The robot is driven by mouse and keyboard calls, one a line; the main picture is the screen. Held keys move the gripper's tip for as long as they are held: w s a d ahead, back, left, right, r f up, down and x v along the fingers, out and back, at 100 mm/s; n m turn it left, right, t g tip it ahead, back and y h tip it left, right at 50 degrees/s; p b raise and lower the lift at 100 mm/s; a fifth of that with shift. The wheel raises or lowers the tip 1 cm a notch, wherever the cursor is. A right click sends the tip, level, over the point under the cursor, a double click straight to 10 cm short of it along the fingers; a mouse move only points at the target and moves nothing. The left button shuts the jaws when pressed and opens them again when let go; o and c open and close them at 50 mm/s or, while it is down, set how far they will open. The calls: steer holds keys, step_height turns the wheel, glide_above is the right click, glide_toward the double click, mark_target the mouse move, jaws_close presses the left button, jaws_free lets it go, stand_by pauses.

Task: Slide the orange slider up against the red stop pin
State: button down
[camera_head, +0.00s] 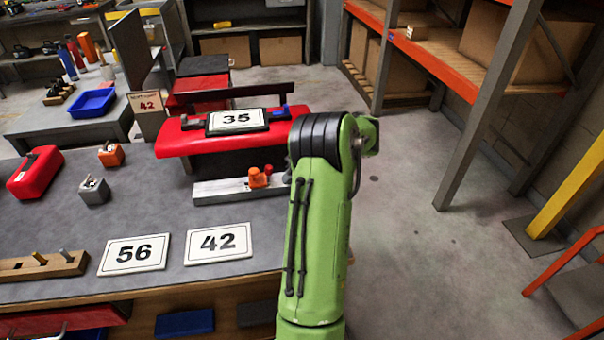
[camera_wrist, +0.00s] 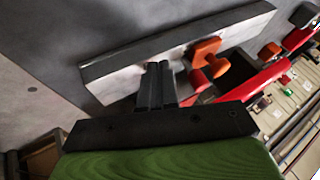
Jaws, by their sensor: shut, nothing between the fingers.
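The orange slider (camera_head: 258,179) sits on a pale grey rail (camera_head: 222,190) on the bench, just left of my arm in the head view. In the wrist view the slider (camera_wrist: 207,50) shows as orange rounded parts at the rail (camera_wrist: 120,72). My gripper (camera_wrist: 157,68) is shut and empty. Its fingertips appear over the rail's near part, left of the slider in the wrist view, with a small gap between them.
A red panel (camera_head: 180,143) with a 35 plate (camera_head: 236,121) stands just behind the rail. Number cards 56 (camera_head: 134,254) and 42 (camera_head: 219,243) lie in front.

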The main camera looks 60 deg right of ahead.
steer(key=w+a, duration=0.2)
steer(key=w, duration=0.1)
steer(key=shift+a+b, duration=0.35)
steer(key=shift+b, duration=0.05)
steer(key=shift+w+a+r, duration=0.1)
steer(key=shift+w+a, duration=0.25)
steer(key=shift+w, duration=0.05)
steer(key=p+v, duration=0.5)
steer(key=v, duration=1)
steer(key=shift+s+r, duration=0.2)
steer(key=shift+r, duration=0.05)
